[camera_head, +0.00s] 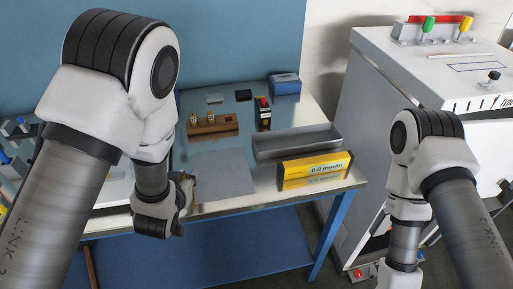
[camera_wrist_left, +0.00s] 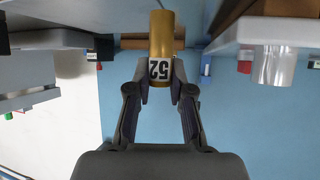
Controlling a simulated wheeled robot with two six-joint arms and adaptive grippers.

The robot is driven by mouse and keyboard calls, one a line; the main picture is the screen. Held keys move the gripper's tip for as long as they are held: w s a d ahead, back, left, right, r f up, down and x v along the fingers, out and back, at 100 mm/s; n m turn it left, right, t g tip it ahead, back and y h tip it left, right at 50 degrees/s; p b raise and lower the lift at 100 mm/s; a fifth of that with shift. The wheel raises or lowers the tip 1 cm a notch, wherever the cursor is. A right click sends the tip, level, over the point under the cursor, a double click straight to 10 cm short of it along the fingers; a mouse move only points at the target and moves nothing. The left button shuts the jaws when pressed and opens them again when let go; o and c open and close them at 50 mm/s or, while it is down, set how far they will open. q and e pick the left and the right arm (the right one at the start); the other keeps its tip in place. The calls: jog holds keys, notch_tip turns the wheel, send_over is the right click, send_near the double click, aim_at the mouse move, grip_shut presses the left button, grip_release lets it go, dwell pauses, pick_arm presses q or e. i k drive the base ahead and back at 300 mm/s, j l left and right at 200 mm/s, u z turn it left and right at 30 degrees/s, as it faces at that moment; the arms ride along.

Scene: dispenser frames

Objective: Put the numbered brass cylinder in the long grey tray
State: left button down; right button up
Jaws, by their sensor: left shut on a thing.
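The numbered brass cylinder (camera_wrist_left: 161,36) shows in the left wrist view, with a white label reading 52 upside down in that picture. My left gripper (camera_wrist_left: 160,82) is shut on it, one finger on each side near the label end. In the head view my left gripper (camera_head: 184,190) is at the table's front edge, left of the grey mat, and I cannot make out the cylinder there. The long grey tray (camera_head: 298,151) lies at the right of the table, well to the right of my left gripper. My right gripper is out of view.
A yellow box (camera_head: 315,170) stands directly in front of the tray. A brown wooden block with brass pieces (camera_head: 212,131), a small dark bottle (camera_head: 262,114) and a blue box (camera_head: 285,84) stand farther back. The grey mat (camera_head: 222,174) is bare. A white cabinet (camera_head: 385,120) stands right.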

aim_at(275, 146)
jog(key=k+z, duration=0.1)
jog(key=z, duration=0.3)
jog(key=k+j+z, duration=0.1)
jog(key=z, duration=0.25)
jog(key=k+z, duration=0.1)
jog(key=z, duration=0.3)
jog(key=i+j, duration=0.45)
jog(key=i, duration=0.15)
